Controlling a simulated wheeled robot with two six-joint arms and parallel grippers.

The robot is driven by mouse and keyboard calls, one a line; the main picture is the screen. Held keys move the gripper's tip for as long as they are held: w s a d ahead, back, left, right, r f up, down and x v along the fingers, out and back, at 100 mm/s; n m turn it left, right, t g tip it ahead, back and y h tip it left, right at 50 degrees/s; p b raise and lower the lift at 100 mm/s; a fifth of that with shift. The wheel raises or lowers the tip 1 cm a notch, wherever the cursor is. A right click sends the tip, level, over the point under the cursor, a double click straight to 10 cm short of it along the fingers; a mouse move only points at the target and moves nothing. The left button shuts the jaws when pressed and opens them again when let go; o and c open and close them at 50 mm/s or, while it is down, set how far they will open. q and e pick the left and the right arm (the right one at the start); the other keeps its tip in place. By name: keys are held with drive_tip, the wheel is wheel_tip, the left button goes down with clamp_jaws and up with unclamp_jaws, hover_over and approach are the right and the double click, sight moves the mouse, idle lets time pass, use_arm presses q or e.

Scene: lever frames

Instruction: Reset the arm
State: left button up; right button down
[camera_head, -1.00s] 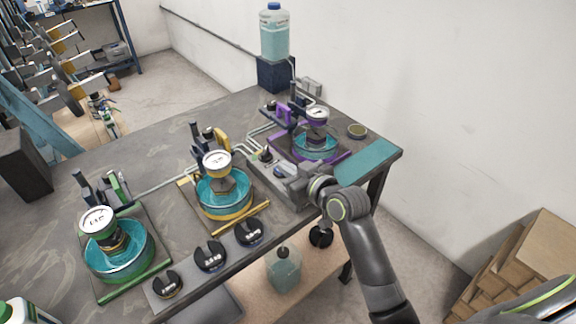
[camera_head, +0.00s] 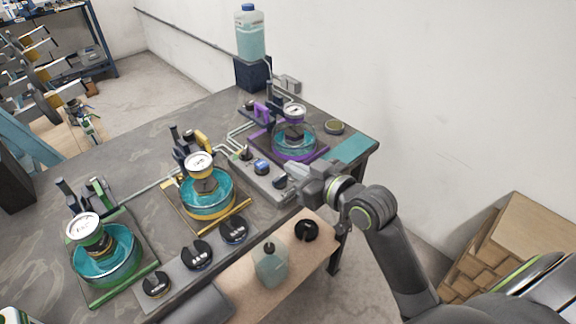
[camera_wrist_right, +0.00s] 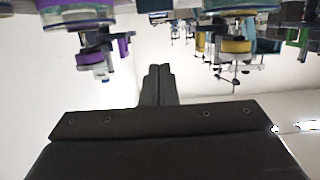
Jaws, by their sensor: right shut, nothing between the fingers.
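My right gripper (camera_head: 284,184) reaches in from the right, at the table's front edge beside the grey control block (camera_head: 255,175) with a blue knob (camera_head: 262,166). The wrist view shows its two dark fingers (camera_wrist_right: 157,85) pressed together, with nothing between them. Whether the fingertips touch the block is not clear. Three stations with teal bowls and round gauges stand on the table: purple (camera_head: 293,140), yellow (camera_head: 207,192) and green (camera_head: 105,255), each with lever handles behind. My left gripper is not in view.
Black slotted weights (camera_head: 197,254) stand along the dark table's (camera_head: 130,150) front edge. A lower shelf holds a clear jug (camera_head: 270,265) and another black weight (camera_head: 306,231). A blue-capped bottle (camera_head: 250,35) stands at the back. Cardboard boxes (camera_head: 510,240) are at the right.

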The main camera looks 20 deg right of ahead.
idle(0.7)
drive_tip(key=s+d+f+m+g+h, duration=0.1)
drive_tip(key=s+d+f+g+h, duration=0.2)
drive_tip(key=s+f, duration=0.45)
drive_tip(key=s+d+f+m+g+h, duration=0.15)
drive_tip(key=s+f+g, duration=0.3)
drive_tip(key=s, duration=0.55)
drive_tip(key=s+d+f+m+g+h, duration=0.2)
drive_tip(key=s+d+f+g, duration=0.15)
drive_tip(key=s+f, duration=0.45)
wheel_tip(320, 180, down, 25)
drive_tip(key=s+d+g, duration=0.1)
drive_tip(key=s+d, duration=0.1)
drive_tip(key=s, duration=0.1)
drive_tip(key=s+a+f+g, duration=0.1)
drive_tip(key=s+f, duration=1.2)
drive_tip(key=f, duration=0.1)
drive_tip(key=shift+s+a+f, duration=0.15)
drive_tip(key=shift+s, duration=0.25)
drive_tip(key=shift+y, duration=0.25)
